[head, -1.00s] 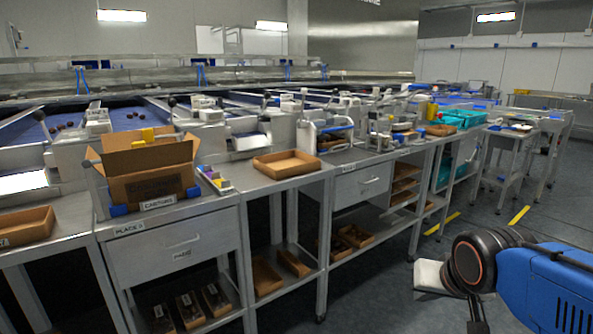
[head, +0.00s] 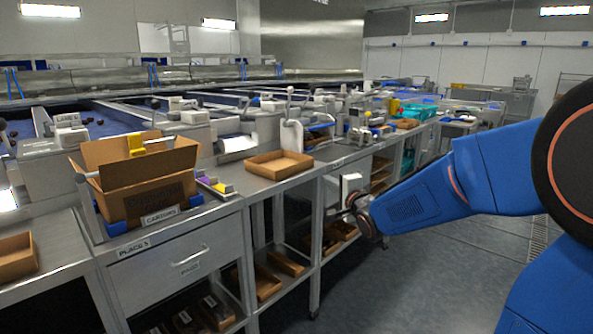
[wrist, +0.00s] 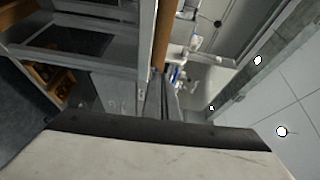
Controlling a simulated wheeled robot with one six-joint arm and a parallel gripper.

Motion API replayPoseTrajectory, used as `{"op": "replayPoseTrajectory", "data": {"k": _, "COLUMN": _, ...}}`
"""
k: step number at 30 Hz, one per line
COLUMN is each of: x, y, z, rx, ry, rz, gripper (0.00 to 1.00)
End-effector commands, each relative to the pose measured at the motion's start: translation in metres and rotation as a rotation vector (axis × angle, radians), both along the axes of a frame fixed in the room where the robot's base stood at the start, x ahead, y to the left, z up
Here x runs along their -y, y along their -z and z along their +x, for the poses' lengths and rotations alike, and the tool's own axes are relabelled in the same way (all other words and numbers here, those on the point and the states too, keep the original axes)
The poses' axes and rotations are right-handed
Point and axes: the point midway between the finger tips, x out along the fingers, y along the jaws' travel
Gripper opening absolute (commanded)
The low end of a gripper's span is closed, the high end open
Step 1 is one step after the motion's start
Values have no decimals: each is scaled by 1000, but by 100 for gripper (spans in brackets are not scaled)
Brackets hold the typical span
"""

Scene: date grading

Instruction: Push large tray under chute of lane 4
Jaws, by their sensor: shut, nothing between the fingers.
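A shallow brown tray (head: 280,165) lies flat on the steel bench in the middle of the head view, with bare bench around its front. Another brown tray (head: 14,258) is at the left edge, partly cut off. I cannot tell from the labels which chute belongs to lane 4. My gripper (head: 342,213) is shut and empty, in front of the bench, to the right of and below the middle tray, apart from it. In the wrist view a brown strip (wrist: 165,32), probably a tray edge, shows ahead beyond the dark fingers (wrist: 155,104).
An open carton box (head: 150,190) stands on the bench left of the middle tray, beside a small holder (head: 213,186). A drawer (head: 185,260) is below. Lower shelves hold more brown trays (head: 268,282). White machine parts (head: 292,138) stand behind the tray. The floor (head: 420,275) is clear.

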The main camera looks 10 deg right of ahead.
Motion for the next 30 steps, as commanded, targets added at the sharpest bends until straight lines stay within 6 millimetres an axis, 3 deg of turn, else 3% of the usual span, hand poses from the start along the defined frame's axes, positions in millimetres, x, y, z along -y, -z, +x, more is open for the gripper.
{"op": "replayPoseTrajectory", "data": {"k": 8, "x": -5, "y": -2, "z": 17, "rx": 19, "ry": -14, "rz": 43, "gripper": 0}}
{"op": "replayPoseTrajectory", "data": {"k": 24, "x": -21, "y": -1, "z": 104, "rx": 17, "ry": -13, "rz": 41, "gripper": 0}}
{"op": "replayPoseTrajectory", "data": {"k": 30, "x": -44, "y": -2, "z": 119, "rx": 18, "ry": -15, "rz": 41, "gripper": 0}}
